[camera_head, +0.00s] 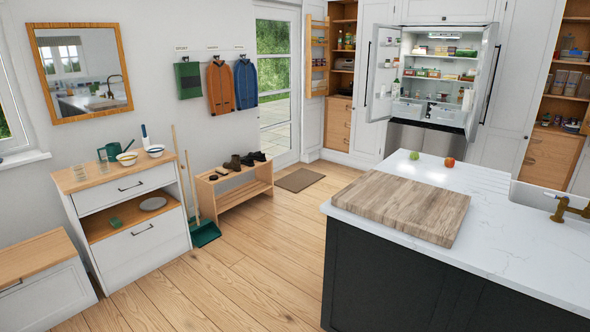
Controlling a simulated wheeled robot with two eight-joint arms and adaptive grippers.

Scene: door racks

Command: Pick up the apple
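A small red-orange round fruit (449,162), which looks like an apple, sits on the white marble top of the island (520,240), near its far edge. A smaller green round fruit (414,155) sits to its left; I cannot tell whether it is an apple or another fruit. Both lie just beyond a thick wooden board (402,207). Neither of my grippers shows in the head view.
An open, lit fridge (431,85) stands behind the island. A sink (540,196) with a brass tap (569,208) is at the right. A shoe bench (232,190) and a white cabinet (128,214) line the left wall.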

